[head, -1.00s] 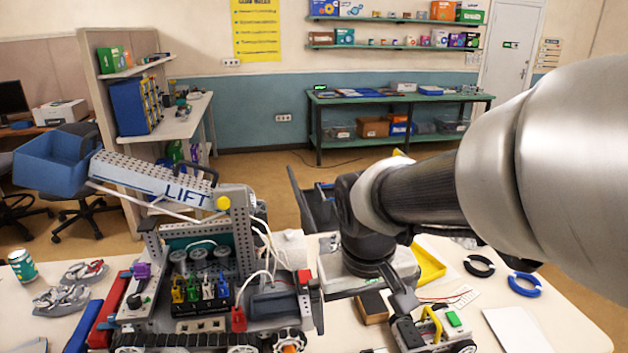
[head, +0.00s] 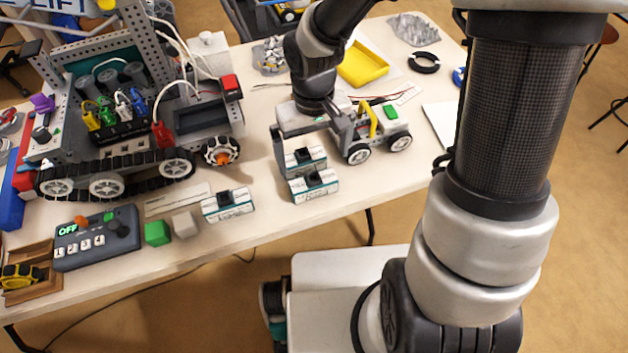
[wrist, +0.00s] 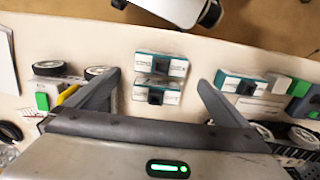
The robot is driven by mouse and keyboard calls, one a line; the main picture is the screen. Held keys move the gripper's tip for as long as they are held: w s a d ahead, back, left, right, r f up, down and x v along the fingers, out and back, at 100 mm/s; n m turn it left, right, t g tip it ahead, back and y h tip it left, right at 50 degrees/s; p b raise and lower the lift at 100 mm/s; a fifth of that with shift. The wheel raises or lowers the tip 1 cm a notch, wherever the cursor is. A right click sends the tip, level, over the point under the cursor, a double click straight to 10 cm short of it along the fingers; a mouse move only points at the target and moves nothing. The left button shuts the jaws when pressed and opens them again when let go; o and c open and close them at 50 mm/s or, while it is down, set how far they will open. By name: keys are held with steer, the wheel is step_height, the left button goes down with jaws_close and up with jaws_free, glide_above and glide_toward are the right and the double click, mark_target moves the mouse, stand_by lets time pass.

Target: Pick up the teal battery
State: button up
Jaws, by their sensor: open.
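Three white-and-teal batteries with black connectors lie on the table. Two are close together, a far one (head: 304,160) and a near one (head: 314,186); a third battery (head: 229,205) lies apart to the left. In the wrist view, the near battery (wrist: 163,64) is above the far one (wrist: 157,92), and the third battery (wrist: 241,83) is to the right. My gripper (head: 309,150) is open above the table beside the pair. In the wrist view, its spread fingers (wrist: 159,80) flank the pair, with nothing visibly held. I cannot tell its exact height.
A small wheeled cart (head: 371,134) stands close to the right of my gripper. A large tracked robot (head: 120,160) fills the table's left. A green cube (head: 157,233), a beige cube (head: 185,223) and a grey control box (head: 97,238) are near the front edge.

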mark_target(313, 180)
step_height(313, 180, down, 11)
steer(key=b, duration=0.3)
steer(key=shift+s+a+f, duration=0.1)
steer(key=shift+f, duration=0.05)
steer(key=c, duration=1.3)
step_height(313, 180, up, 10)
steer(key=p, duration=0.3)
